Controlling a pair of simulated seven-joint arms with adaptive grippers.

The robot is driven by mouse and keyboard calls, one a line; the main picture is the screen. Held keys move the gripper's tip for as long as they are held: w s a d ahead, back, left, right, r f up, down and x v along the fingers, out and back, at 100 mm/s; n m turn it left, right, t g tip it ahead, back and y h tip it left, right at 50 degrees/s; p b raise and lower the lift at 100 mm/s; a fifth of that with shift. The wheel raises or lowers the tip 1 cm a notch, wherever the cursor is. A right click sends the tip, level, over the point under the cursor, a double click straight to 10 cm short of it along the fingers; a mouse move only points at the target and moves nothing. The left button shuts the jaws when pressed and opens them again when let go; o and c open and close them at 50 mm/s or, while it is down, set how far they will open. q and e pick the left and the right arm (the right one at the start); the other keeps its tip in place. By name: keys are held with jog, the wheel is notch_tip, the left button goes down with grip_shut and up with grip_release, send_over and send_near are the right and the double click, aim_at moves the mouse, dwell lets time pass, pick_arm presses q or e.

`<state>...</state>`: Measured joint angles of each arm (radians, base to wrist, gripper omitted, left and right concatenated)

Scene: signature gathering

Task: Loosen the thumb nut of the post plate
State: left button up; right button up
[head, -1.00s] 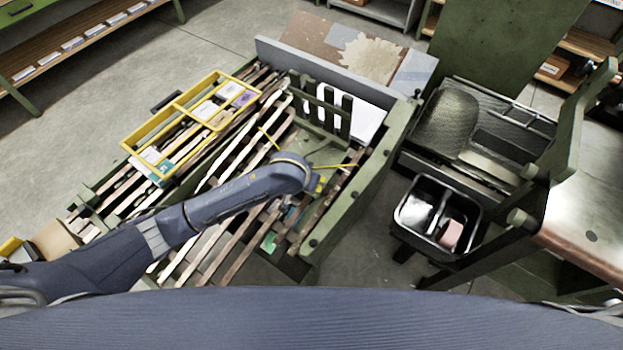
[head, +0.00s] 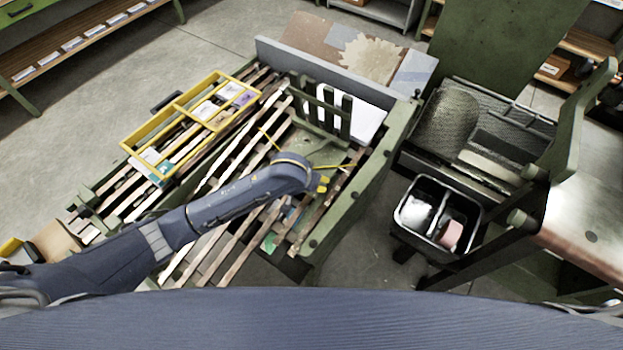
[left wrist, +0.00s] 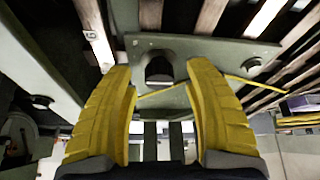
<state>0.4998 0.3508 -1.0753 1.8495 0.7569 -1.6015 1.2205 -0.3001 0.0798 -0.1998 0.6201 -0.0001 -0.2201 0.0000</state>
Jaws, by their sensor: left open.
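The post plate (left wrist: 205,53) is a green plate in the left wrist view, and it also shows under the upright green slats in the head view (head: 318,152). A dark round knob, which looks like the thumb nut (left wrist: 159,69), sits on the plate. My left gripper (left wrist: 161,76) is open, its two yellow fingers on either side of the nut in the picture. I cannot tell whether they touch it. In the head view the left gripper (head: 323,184) is over the right part of the slatted frame, and the nut cannot be made out. My right gripper is not in view.
Thin yellow cords (head: 331,166) run beside the plate. Wooden slats (head: 222,245) and a green side rail (head: 352,203) surround the arm. A yellow divided tray (head: 157,125) lies at the left. A black bin (head: 437,217) stands to the right.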

pick_arm(q)
jog(key=v, duration=1.2)
jog(key=shift+w, duration=0.1)
jog(key=shift+d, duration=0.1)
